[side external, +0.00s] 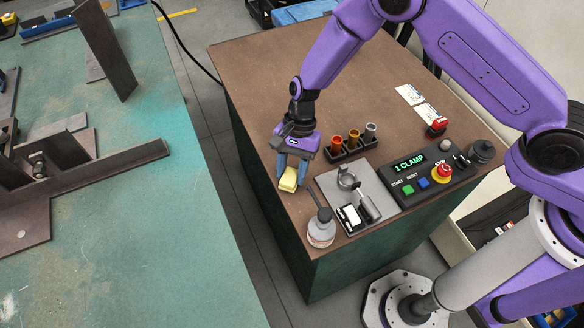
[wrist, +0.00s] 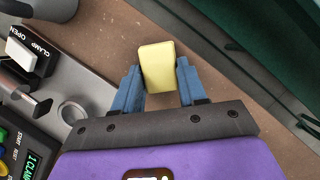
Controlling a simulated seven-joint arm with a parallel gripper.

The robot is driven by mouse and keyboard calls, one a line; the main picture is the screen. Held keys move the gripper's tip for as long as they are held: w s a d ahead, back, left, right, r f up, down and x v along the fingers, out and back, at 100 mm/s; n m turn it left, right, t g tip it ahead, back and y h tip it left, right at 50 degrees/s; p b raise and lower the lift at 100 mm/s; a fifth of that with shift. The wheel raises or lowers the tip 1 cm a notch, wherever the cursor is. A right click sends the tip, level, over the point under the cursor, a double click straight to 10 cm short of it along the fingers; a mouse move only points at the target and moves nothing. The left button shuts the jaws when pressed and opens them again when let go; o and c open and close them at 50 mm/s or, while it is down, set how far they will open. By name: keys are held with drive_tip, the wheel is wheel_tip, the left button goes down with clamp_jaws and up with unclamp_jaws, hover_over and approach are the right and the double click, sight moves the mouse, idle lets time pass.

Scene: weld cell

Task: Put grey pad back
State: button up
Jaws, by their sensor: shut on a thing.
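My gripper (side external: 289,178) is over the near left part of the brown bench top, with its blue fingers shut on a pale yellow block (side external: 288,182). In the wrist view the yellow block (wrist: 157,66) sits between the two fingertips of my gripper (wrist: 158,72) and sticks out past them. Whether it touches the bench is not clear. I see no loose grey pad. A black rack (side external: 350,148) behind and right of my gripper holds a red, a yellow and a grey cup-like piece (side external: 371,131).
Right of my gripper is a grey plate (side external: 333,185) with a ring and a clamp lever switch (side external: 350,216). A grey-white bottle (side external: 321,230) stands at the front edge. A control box (side external: 424,175) reads "1 CLAMP". The bench's back left is clear.

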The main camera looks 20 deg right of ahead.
drive_tip(key=o, duration=1.1)
drive_tip(key=shift+f, duration=0.1)
drive_tip(key=v, duration=1.2)
